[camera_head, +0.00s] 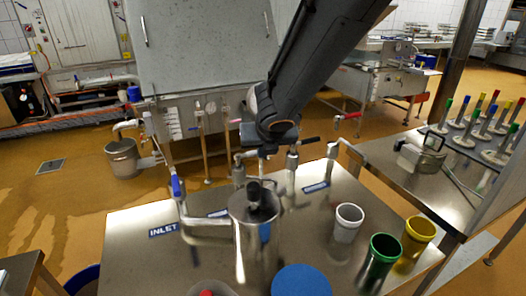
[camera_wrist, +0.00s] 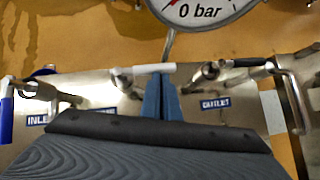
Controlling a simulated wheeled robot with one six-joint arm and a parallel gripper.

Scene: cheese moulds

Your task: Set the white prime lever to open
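My gripper (camera_wrist: 160,82) shows two blue-grey fingers close together, with no clear gap. Their tips are right at the lever's near side; I cannot tell whether they touch it. Nothing shows between them. In the head view my gripper (camera_head: 263,153) is over the back of the steel table, and my arm hides part of the valve area.
A blue lever (camera_wrist: 6,112) stands by the INLET label (camera_wrist: 37,120). A dark lever (camera_wrist: 248,62) lies by the OUTLET label (camera_wrist: 215,103). A gauge (camera_wrist: 200,8) reads 0 bar. A steel cylinder (camera_head: 241,222) stands near the table's middle; several cups are at right.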

